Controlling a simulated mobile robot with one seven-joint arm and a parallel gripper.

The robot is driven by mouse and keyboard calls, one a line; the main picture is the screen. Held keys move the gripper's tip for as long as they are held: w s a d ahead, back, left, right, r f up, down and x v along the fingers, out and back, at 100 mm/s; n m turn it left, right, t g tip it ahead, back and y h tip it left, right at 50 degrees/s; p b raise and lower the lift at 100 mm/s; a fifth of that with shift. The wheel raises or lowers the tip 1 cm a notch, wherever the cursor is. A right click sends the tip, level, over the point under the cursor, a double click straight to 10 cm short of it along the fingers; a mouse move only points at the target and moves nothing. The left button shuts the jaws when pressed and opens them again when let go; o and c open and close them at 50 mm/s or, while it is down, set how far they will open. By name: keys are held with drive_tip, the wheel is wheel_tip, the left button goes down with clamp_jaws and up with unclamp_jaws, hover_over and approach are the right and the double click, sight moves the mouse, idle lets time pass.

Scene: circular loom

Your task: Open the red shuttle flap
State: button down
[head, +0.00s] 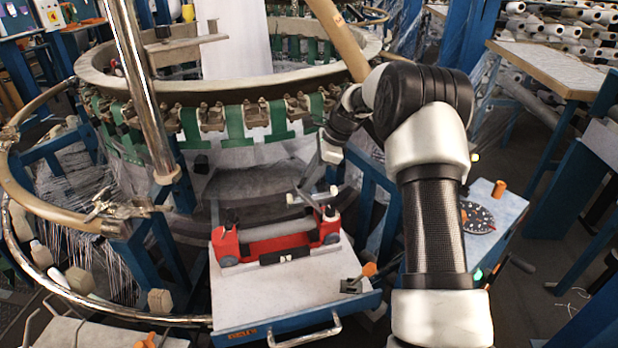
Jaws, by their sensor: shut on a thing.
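The red shuttle (283,243) sits on the white top of a blue-edged cart in the middle of the head view. It has red end blocks and a dark bar along its front. A thin grey flap arm (306,199) rises at a tilt from its right end. My gripper (328,190) reaches down from the upper right to the raised end of this flap and is shut on it. The fingertips are small and partly merge with the flap, so their exact contact is hard to make out.
The circular loom ring (240,92), with green straps and brown blocks, stands behind. A chrome post (140,90) rises on the left. The cart top (232,295) is clear in front of the shuttle, except for an orange-knobbed clamp (362,276) at right.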

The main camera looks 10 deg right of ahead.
drive_tip(key=c, duration=1.6)
unclamp_jaws()
drive_tip(key=shift+s+d+f, duration=0.1)
drive_tip(key=shift+d+f, duration=0.45)
drive_tip(key=shift+o, duration=0.4)
drive_tip(key=shift+a+r, duration=0.2)
drive_tip(key=a+f+h+b, duration=0.1)
drive_tip(key=a+f+b, duration=0.1)
drive_tip(key=b, duration=0.3)
drive_tip(key=a+f+h+b, duration=0.2)
drive_tip(key=a+f+b, duration=0.1)
drive_tip(key=b, duration=0.3)
drive_tip(key=a+f+h+b, duration=0.1)
drive_tip(key=a+f+b, duration=0.2)
drive_tip(key=a+b, duration=0.1)
drive_tip(key=shift+s+a+f+b, duration=0.1)
drive_tip(key=shift+s+a+b, duration=0.3)
drive_tip(key=shift+b, duration=0.35)
drive_tip(key=s+r+p, duration=0.3)
drive_tip(key=r+p, duration=0.2)
drive_tip(key=r, duration=1.3)
drive_tip(key=shift+s+h+p, duration=0.15)
drive_tip(key=shift+h+p, duration=0.15)
drive_tip(key=shift+p, duration=0.05)
